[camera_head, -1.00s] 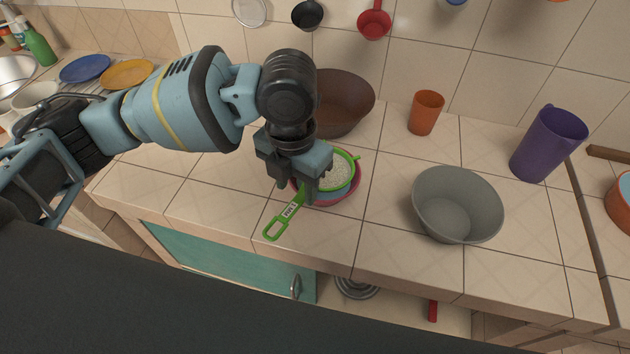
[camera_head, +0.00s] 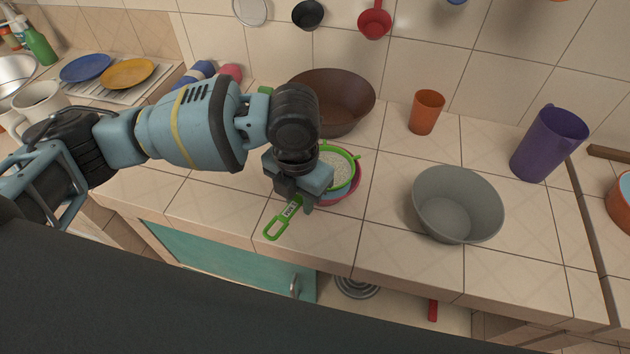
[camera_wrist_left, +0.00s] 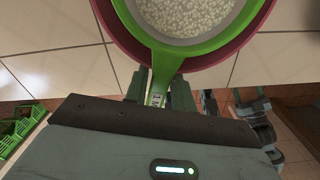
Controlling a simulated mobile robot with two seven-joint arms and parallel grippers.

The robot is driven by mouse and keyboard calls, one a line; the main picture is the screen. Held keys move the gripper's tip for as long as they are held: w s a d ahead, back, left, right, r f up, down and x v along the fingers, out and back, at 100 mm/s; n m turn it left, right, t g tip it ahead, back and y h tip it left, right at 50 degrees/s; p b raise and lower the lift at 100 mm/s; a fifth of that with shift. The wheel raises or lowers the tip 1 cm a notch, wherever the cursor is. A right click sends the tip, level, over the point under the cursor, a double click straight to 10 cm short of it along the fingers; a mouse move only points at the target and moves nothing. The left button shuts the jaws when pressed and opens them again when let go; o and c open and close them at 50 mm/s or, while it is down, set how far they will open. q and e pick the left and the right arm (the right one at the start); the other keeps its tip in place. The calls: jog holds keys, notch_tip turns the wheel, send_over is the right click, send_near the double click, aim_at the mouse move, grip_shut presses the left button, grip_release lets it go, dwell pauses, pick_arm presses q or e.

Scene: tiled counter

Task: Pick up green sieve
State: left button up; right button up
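The green sieve (camera_head: 340,170) holds pale grains and sits in a pink bowl (camera_head: 354,190) on the counter. Its labelled green handle (camera_head: 282,219) points toward the front-left edge. My left gripper (camera_head: 297,198) is low over the handle near the sieve's rim, with its fingers apart on either side. In the left wrist view, the handle (camera_wrist_left: 160,78) runs down between the two fingers (camera_wrist_left: 160,92). The gripper hides part of the handle and the sieve's left side.
A brown bowl (camera_head: 345,100) stands behind the sieve. A grey bowl (camera_head: 458,205), an orange cup (camera_head: 426,112) and a purple jug (camera_head: 547,145) stand to the right. Plates (camera_head: 127,73) lie at the back left. Tiled counter is free between the sieve and the grey bowl.

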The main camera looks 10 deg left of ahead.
aim_at(300, 198)
pick_arm(q)
grip_shut()
jog(key=shift+r, duration=0.15)
jog(key=shift+r, duration=0.6)
notch_tip(300, 198, up, 2)
jog(key=shift+r, duration=0.15)
jog(key=s+d+r, duration=0.1)
jog(key=s+d, duration=0.9)
jog(key=d, duration=0.2)
jog(key=shift+d+r, duration=0.15)
jog(key=shift+d, duration=0.15)
jog(key=shift+c, duration=1.6)
grip_release()
jog(key=shift+w, duration=0.1)
grip_shut()
